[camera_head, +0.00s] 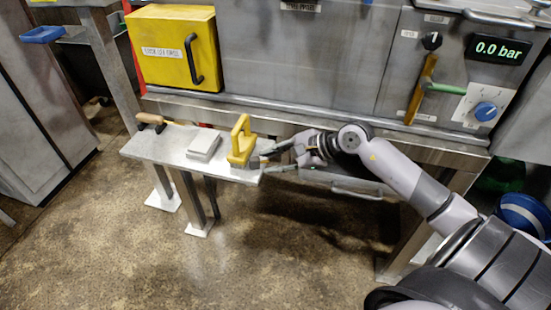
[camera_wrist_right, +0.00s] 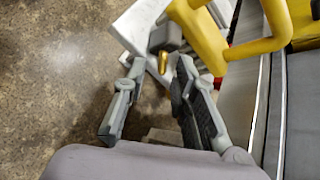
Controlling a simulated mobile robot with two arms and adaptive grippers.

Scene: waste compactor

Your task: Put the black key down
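My right gripper (camera_head: 265,160) is at the right end of the narrow grey shelf (camera_head: 160,148), beside a yellow block with a loop handle (camera_head: 241,145). In the right wrist view its two fingers (camera_wrist_right: 160,68) stand apart. A small dark grey piece (camera_wrist_right: 165,38) with a brass-coloured part (camera_wrist_right: 185,66) shows at the shelf's end, beyond and between the fingertips; it looks like the key, but I cannot be sure. No gap-free grip on it shows. The yellow block (camera_wrist_right: 230,40) is close to the right finger. My left gripper is out of view.
A grey block (camera_head: 203,144) and a wooden-handled tool (camera_head: 152,121) lie further left on the shelf. The floor in front is clear.

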